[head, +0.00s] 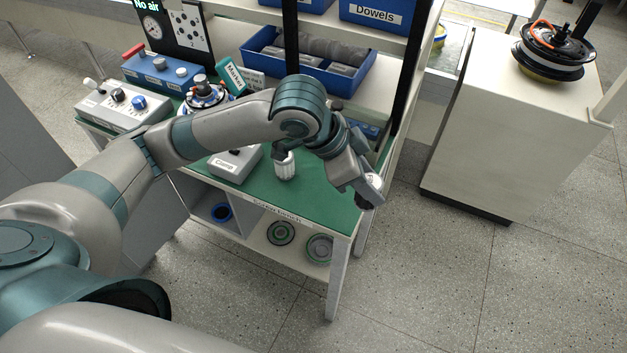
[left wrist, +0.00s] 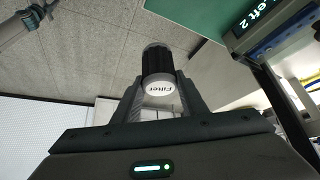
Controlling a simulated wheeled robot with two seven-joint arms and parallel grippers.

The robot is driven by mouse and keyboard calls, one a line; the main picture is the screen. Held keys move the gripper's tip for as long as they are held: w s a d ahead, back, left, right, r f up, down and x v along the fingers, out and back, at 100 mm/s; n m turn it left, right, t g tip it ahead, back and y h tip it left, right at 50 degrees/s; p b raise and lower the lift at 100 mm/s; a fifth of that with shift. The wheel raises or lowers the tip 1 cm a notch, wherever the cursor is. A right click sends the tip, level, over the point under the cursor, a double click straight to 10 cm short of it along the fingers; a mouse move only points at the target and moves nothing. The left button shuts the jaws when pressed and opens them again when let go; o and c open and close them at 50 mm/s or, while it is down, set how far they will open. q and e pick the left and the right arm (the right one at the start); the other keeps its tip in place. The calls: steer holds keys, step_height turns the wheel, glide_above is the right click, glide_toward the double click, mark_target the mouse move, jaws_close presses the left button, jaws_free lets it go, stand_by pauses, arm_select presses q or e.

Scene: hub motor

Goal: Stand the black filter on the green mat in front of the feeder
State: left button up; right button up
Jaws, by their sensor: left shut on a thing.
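The black filter (left wrist: 158,62) is a ribbed dark cylinder with a pale end marked "Filter". My left gripper (left wrist: 160,92) is shut on it, with a finger on each side. In the head view my left gripper (head: 367,190) hangs past the bench's right front corner, over the floor; the filter is mostly hidden there. The green mat (head: 325,198) covers the bench top, to the left of the gripper. A white ribbed cylinder (head: 285,168) stands on the mat, partly behind my arm. I cannot tell which thing is the feeder. My right gripper is out of view.
A grey box marked "Clamp" (head: 233,166) and control boxes (head: 122,106) stand on the bench. A blue bin (head: 325,68) and black posts are behind. A white cabinet (head: 500,120) bears a wheel hub (head: 550,52). Floor lies open in front.

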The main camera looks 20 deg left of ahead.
arm_select(q)
steer(key=w+a+f+p, duration=0.3)
steer(key=w+a+f, duration=0.4)
steer(key=a, duration=0.1)
steer(key=shift+w+a, duration=0.35)
steer(key=shift+a, duration=0.05)
steer(key=shift+f, duration=0.1)
step_height(320, 180, down, 2)
steer(key=shift+f+p, duration=0.25)
steer(key=shift+p, duration=0.65)
steer(key=shift+f, duration=0.65)
steer(key=shift+f, duration=0.1)
steer(key=o, duration=1.1)
